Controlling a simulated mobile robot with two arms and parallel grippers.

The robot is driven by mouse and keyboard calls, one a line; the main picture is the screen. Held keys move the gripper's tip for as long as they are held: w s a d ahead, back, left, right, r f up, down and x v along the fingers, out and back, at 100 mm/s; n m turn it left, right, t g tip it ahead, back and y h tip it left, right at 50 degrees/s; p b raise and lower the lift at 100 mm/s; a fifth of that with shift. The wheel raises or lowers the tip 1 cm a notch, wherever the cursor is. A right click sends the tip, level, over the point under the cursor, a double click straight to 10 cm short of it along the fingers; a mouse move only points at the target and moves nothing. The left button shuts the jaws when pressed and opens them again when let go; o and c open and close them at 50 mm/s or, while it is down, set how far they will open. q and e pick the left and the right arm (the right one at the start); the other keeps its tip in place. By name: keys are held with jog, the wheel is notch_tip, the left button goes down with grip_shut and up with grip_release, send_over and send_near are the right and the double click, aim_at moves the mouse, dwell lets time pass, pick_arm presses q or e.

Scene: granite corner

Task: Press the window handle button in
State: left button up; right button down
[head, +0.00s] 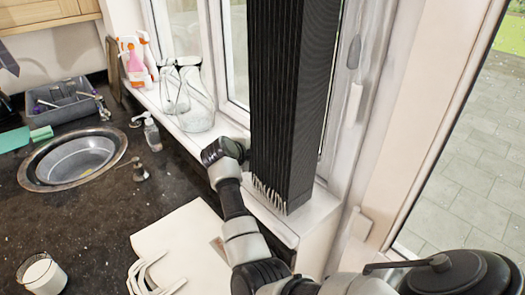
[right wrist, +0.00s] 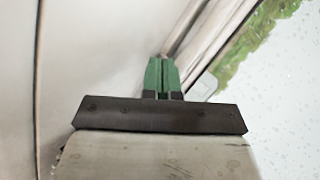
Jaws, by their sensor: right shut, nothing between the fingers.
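A white window handle (head: 352,104) hangs on the pale window frame right of the black blind in the head view. Its button cannot be made out. I cannot tell whether the fingertips touch anything. A pale, see-through edge (right wrist: 207,84) shows just right of the fingers. My left gripper is not in view.
A tall black blind (head: 293,100) hangs close to my right arm. Glass bottles (head: 197,105) and spray bottles (head: 133,62) stand on the sill. A round sink (head: 78,158), a grey caddy (head: 65,102) and a white jar (head: 42,275) are on the dark worktop.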

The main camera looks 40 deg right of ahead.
jog(key=shift+d+p, duration=0.3)
jog(key=shift+d, duration=0.3)
dwell(0.6)
jog(key=shift+a, duration=0.15)
jog(key=shift+a+p, duration=0.3)
jog(key=shift+a, duration=0.6)
